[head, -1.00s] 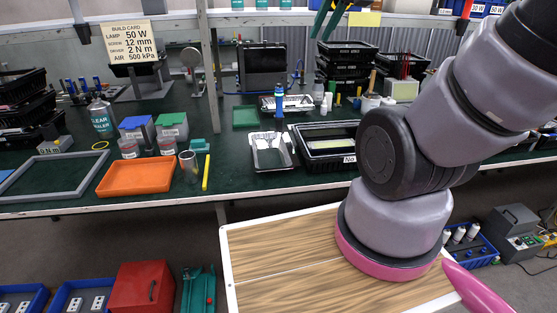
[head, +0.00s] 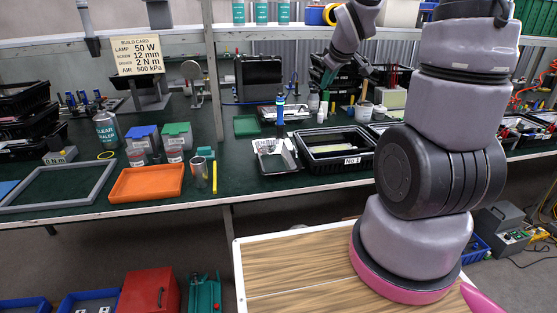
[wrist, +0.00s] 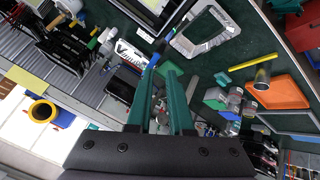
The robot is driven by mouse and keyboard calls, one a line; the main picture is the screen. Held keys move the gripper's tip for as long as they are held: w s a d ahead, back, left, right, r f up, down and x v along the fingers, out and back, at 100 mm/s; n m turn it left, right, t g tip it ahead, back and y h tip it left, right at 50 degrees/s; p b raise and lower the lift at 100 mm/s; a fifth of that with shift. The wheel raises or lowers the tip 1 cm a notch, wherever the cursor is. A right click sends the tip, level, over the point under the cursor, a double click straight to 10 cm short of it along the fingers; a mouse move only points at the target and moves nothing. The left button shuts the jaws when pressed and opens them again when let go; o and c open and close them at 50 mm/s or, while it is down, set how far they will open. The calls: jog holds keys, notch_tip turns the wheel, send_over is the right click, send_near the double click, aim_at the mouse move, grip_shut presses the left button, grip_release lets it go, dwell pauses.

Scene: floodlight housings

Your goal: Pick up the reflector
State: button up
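The reflector, a shiny silver open dish with rounded corners (head: 274,157), lies on the green bench top left of a black bin. In the wrist view it shows at the top (wrist: 205,32), beyond and right of the fingertips. My gripper (head: 328,78) is raised above the back of the bench, right of the reflector and apart from it. In the wrist view its two green fingers (wrist: 163,72) stand apart with a gap and nothing held between them.
A black bin marked No 1 (head: 335,148) sits right beside the reflector. A blue-topped upright tool (head: 280,108) stands behind it. An orange tray (head: 146,183), a metal cup (head: 199,172) and jars stand to the left. A shelf post (head: 214,75) rises behind.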

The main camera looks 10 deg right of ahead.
jog(key=w+f+n, duration=0.3)
jog(key=w+f, duration=0.1)
jog(key=f, duration=0.4)
jog(key=n+y, duration=0.6)
jog(key=n, duration=0.5)
send_near(285, 172)
jog(key=x, duration=0.9)
jog(key=shift+w+a+f, duration=0.15)
jog(key=shift+w, duration=0.05)
grip_shut()
jog(key=shift+t, duration=0.3)
